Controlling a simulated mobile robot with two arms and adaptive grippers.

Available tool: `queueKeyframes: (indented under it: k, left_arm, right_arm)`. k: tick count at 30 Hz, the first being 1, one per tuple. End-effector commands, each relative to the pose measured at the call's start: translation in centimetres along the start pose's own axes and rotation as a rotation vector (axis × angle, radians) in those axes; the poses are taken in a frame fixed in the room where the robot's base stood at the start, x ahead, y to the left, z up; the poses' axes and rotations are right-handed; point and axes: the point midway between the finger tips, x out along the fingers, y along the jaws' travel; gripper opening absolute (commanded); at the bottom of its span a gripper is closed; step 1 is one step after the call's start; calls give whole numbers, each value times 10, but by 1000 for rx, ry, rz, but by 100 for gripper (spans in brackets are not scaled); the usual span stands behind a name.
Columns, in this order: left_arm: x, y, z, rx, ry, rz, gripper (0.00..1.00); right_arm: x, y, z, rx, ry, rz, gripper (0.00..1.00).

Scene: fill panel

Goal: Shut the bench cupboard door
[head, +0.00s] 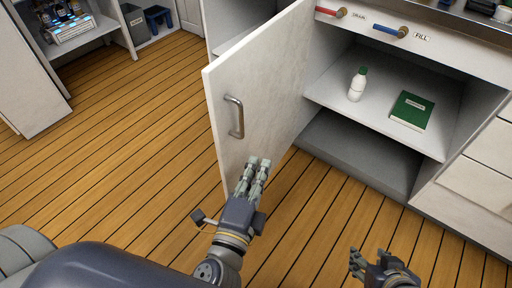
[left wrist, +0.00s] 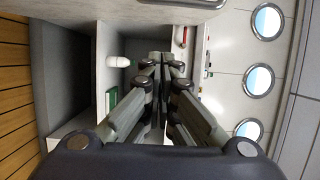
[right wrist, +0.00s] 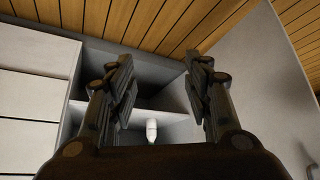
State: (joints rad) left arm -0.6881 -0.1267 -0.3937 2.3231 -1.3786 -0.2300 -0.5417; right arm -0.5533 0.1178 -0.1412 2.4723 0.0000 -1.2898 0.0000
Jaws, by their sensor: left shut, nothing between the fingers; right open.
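The white cupboard door (head: 265,90) stands wide open in the head view, swung out from the bench with its metal handle (head: 235,117) facing left. The cupboard (head: 345,72) behind it is open to view. My left gripper (head: 260,165) is shut and empty, in front of the door's lower part below the handle; I cannot tell if it touches the door. My right gripper (head: 368,258) is open and empty, low in front of the cupboard opening. The right wrist view shows its spread fingers (right wrist: 160,75) and the door (right wrist: 265,90) at the right.
A white bottle with a green cap (head: 357,84) and a green book (head: 411,110) rest on the cupboard shelf. A red handle (head: 331,11) and a blue handle (head: 390,29) stick out above the opening. Drawers (head: 480,175) stand at the right. The wooden floor (head: 110,130) at the left is clear.

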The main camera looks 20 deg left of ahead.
Motion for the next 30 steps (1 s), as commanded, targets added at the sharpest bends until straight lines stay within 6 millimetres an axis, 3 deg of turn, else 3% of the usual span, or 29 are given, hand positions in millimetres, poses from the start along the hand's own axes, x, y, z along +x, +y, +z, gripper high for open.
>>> queueKeyframes:
  k: [5, 12, 17, 30]
  left_arm:
    - [7, -3, 0, 1, 0, -1, 0]
    - [25, -4, 0, -2, 0, 0, 0]
    - [52, -7, 0, -2, 0, -2, 0]
    - [101, -3, 0, -2, 0, 0, 0]
  right_arm:
    - [-8, 3, 18, 3, -88, 5, 46]
    - [-30, 8, 64, 10, -303, 15, 46]
    - [-46, 8, 55, 10, -312, 15, 46]
    - [23, 6, 84, 7, -348, 8, 46]
